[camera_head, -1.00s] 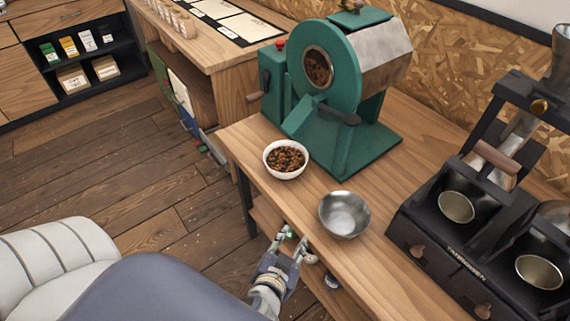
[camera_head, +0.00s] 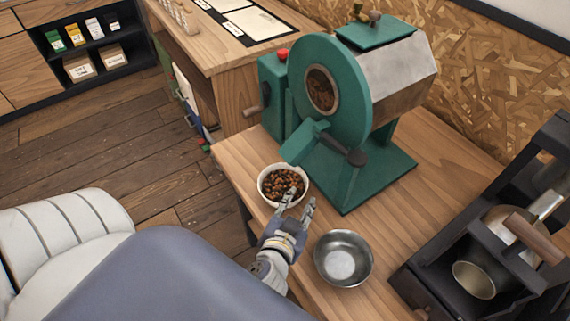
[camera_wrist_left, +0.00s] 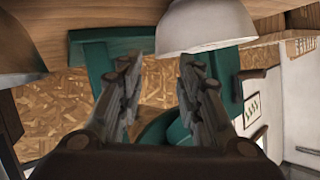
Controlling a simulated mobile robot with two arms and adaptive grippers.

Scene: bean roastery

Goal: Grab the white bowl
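The white bowl (camera_head: 264,196), filled with brown beans, stands upright on the wooden table, in front of the green roaster. My left gripper (camera_head: 299,200) is at the bowl's near right side, with its fingers apart. One fingertip overlaps the bowl's near rim in the head view; I cannot tell whether it touches. In the left wrist view, which is upside down, the bowl (camera_wrist_left: 206,27) hangs at the top, right of centre, just beyond the open left gripper (camera_wrist_left: 160,62). Nothing is between the fingers. My right gripper is not in view.
An empty metal bowl (camera_head: 343,258) stands close to the right of my left gripper. The green roaster (camera_head: 338,110) is behind the white bowl, its spout close to it. A dark machine (camera_head: 480,250) stands at the right. Bare table (camera_head: 405,225) lies between.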

